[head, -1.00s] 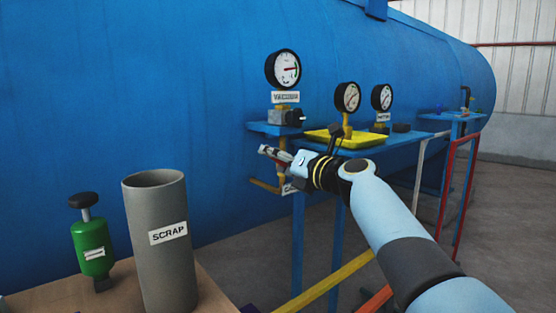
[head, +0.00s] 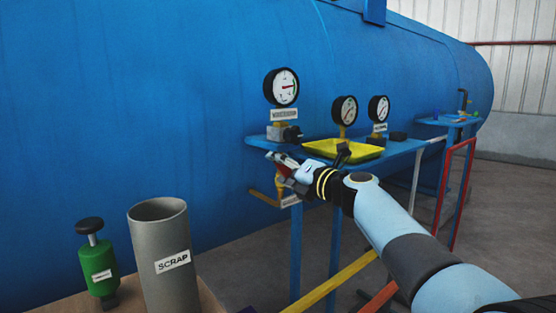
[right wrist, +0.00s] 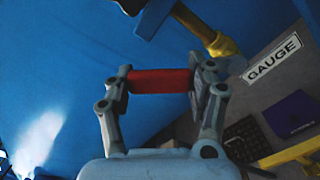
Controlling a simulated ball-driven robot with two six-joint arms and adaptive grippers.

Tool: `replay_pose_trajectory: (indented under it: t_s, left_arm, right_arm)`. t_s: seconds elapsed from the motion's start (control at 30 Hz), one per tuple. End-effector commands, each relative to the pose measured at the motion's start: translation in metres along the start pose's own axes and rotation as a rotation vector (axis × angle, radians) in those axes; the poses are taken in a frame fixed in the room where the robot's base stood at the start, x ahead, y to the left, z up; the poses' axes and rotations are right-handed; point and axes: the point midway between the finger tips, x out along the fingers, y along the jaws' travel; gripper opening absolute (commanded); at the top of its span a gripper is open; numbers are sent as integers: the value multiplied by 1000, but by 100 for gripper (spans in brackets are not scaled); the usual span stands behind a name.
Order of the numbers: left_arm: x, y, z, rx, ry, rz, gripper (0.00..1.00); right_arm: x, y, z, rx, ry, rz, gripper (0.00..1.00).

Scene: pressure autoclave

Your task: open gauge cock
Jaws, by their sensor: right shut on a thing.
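My right gripper (head: 284,163) is at the brass pipework below the front edge of the blue shelf, under the large gauge (head: 281,87). In the right wrist view its two fingers are shut on a red handle (right wrist: 160,82), which spans the gap between them. The brass pipe and fitting (right wrist: 222,45) lie just beyond the handle, beside a white label reading GAUGE (right wrist: 274,58). In the head view the fingers hide most of the handle. How the handle joins the cock cannot be made out. My left gripper is not in view.
A yellow tray (head: 345,151) and two smaller gauges (head: 344,110) are on the blue shelf (head: 398,150) right of the gripper. A grey SCRAP tube (head: 160,250) and a green bottle-like object (head: 98,270) stand at lower left. The blue vessel wall (head: 150,110) is close behind.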

Motion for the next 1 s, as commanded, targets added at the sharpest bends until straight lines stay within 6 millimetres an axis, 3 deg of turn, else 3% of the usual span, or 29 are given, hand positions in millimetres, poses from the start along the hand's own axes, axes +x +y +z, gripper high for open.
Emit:
replay_pose_trajectory:
  t_s: [0.03,0.3,1.0]
  left_arm:
    - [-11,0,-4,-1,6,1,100]
    - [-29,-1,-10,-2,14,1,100]
    - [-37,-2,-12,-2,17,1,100]
  right_arm:
    - [0,4,7,36,2,-2,0]
    - [0,0,20,212,1,-2,0]
    - [0,-6,26,329,1,-1,0]
